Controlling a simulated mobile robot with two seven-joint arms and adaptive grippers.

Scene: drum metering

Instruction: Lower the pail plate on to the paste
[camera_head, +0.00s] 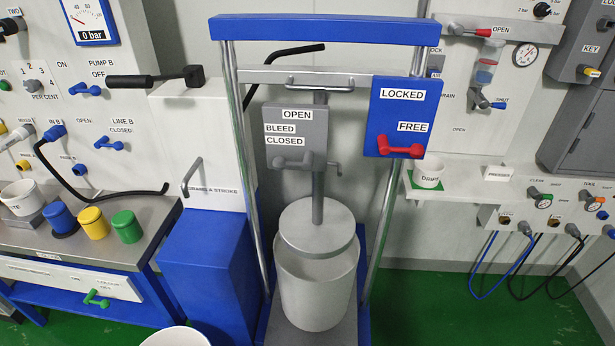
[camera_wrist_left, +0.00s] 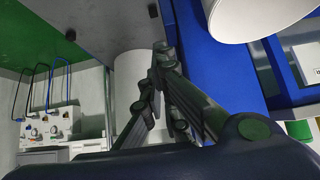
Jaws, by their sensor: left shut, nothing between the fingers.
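The pail plate (camera_head: 316,222), a round grey disc, hangs level on a vertical rod (camera_head: 318,195) inside a frame of two steel posts under a blue crossbar (camera_head: 325,29). It is over the mouth of a white pail (camera_head: 317,295); the far rim is hidden behind it. A pale inner wall shows below the disc, and no paste is visible. A red lever (camera_head: 401,151) sits beside FREE on the blue LOCKED/FREE box (camera_head: 402,110). My left gripper (camera_wrist_left: 157,82) is shut and empty in the left wrist view. My right gripper is out of view.
A grey BLEED box (camera_head: 295,130) with a grey handle is left of the rod. A bench with blue, yellow and green pots (camera_head: 126,226) stands left. A black-gripped lever (camera_head: 140,81) juts out there. Green floor (camera_head: 480,315) is open at right.

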